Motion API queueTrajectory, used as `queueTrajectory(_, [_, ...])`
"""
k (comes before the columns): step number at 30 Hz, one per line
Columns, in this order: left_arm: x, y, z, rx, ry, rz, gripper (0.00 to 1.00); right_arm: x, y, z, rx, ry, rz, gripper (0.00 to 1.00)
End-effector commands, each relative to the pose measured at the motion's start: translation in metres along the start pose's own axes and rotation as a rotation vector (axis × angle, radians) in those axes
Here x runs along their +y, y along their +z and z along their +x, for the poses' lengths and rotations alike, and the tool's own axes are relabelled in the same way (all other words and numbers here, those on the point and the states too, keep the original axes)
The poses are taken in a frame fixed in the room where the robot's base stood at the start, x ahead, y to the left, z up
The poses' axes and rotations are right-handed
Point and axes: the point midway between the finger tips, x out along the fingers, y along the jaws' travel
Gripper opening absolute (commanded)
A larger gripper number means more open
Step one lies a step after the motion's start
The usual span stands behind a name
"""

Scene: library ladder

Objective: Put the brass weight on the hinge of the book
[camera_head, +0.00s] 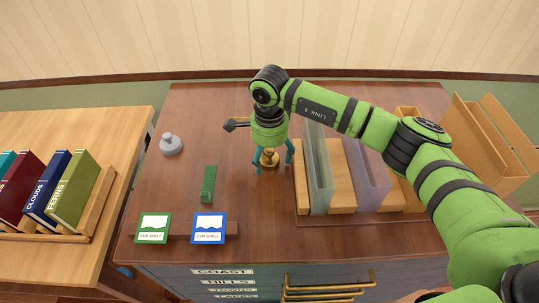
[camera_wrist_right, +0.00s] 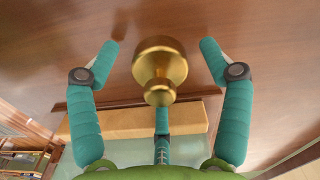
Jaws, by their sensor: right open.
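The brass weight (camera_head: 269,159) stands on the brown desk (camera_head: 185,108), left of the wooden rack. My right gripper (camera_head: 274,161) is open above it, with teal fingers on either side. In the right wrist view the brass weight (camera_wrist_right: 159,65) shows its round base and knob between the spread fingers (camera_wrist_right: 160,46), with gaps on both sides. Books stand in a rack on the left table, among them a green one marked FERNS (camera_head: 72,188) and a blue one marked CLOUDS (camera_head: 47,183). I cannot tell which book's hinge is meant. My left gripper is not in view.
A wooden rack with clear dividers (camera_head: 319,170) stands close right of the weight. A grey weight (camera_head: 171,144), a green holder (camera_head: 208,185) and two cards, green-edged (camera_head: 153,228) and blue-edged (camera_head: 209,228), are to the left. The desk's back left is clear.

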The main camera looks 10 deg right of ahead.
Motion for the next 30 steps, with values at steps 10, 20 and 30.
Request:
queueTrajectory(10, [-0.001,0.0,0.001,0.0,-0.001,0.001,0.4,0.0,0.001,0.0,-0.001,-0.001,-0.001,0.11])
queueTrajectory(20, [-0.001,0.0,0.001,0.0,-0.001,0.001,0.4,-0.001,0.001,-0.002,-0.002,-0.003,-0.001,0.0])
queueTrajectory(30, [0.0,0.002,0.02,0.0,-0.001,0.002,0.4,-0.002,0.001,-0.053,-0.002,-0.009,-0.002,0.0])
